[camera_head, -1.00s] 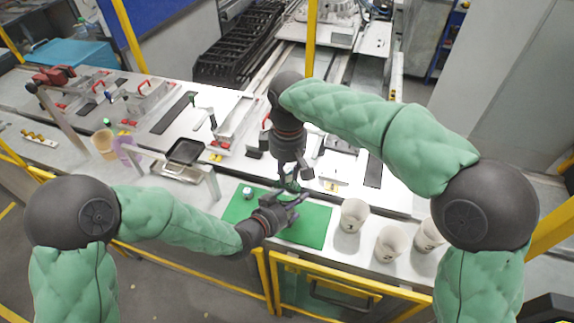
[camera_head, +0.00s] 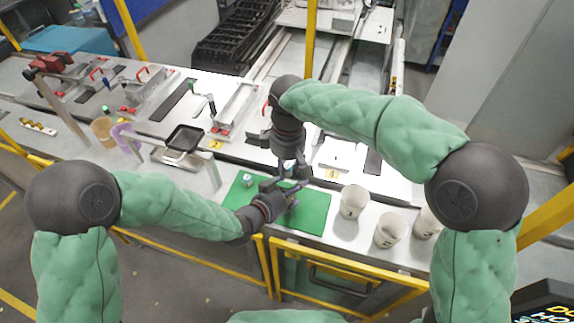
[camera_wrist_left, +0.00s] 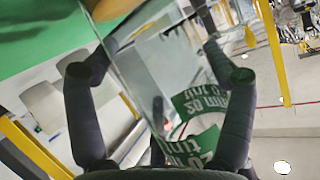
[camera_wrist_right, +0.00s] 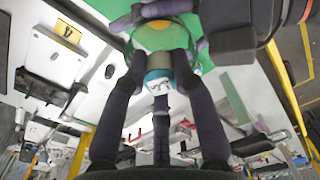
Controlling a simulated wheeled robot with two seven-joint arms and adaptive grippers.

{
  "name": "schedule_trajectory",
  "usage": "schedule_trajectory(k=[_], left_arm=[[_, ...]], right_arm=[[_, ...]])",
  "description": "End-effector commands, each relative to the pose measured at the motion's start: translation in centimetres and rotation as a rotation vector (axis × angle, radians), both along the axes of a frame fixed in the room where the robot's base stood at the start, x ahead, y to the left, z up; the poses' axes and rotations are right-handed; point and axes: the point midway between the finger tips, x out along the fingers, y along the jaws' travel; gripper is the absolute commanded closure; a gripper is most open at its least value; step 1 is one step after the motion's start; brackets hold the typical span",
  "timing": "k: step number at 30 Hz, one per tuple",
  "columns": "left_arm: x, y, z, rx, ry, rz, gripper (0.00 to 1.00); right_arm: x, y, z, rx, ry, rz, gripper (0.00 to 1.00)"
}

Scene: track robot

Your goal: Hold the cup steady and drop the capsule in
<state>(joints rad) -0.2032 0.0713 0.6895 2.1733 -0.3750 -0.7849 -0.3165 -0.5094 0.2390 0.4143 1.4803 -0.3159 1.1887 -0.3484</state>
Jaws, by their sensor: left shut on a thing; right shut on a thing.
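My left gripper (camera_head: 284,196) is shut on a clear cup (camera_wrist_left: 150,60) with green printing, above the green mat (camera_head: 314,214). The cup fills the middle of the left wrist view between the fingers (camera_wrist_left: 160,76); in the head view the grippers mostly hide it. My right gripper (camera_head: 286,180) points down just over the left one. In the right wrist view its fingers (camera_wrist_right: 160,62) are shut on a small white and teal capsule (camera_wrist_right: 159,78). The cup's round mouth (camera_wrist_right: 186,45) shows beyond the capsule. I cannot tell whether the capsule is inside the rim.
A small white and green object (camera_head: 247,180) stands at the mat's left. White cups (camera_head: 353,201) stand right of the mat, others nearer the front edge (camera_head: 389,232). A small scale-like stand (camera_head: 184,140), a tan cup (camera_head: 103,131) and a purple holder (camera_head: 122,137) are at the left.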

Motion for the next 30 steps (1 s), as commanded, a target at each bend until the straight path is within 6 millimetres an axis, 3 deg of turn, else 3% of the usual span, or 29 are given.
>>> schedule_trajectory(k=[9,10,12,13,30], left_arm=[[-0.04,0.0,-0.07,0.001,0.002,-0.001,0.57],[-0.04,0.0,-0.07,0.001,0.002,-0.001,0.57],[-0.04,0.0,-0.07,0.001,0.002,-0.001,0.57],[-0.04,0.0,-0.07,0.001,0.002,-0.001,0.57],[-0.04,0.0,-0.07,0.0,0.001,-0.001,0.57]], right_arm=[[-0.01,0.01,0.01,0.0,0.0,0.0,0.92],[-0.01,0.01,0.01,0.0,0.0,0.0,0.7],[-0.01,0.01,0.01,0.0,0.0,0.0,0.5],[-0.01,0.01,0.01,0.0,0.0,0.0,0.45],[-0.01,0.01,0.01,0.0,0.0,0.0,0.45]])
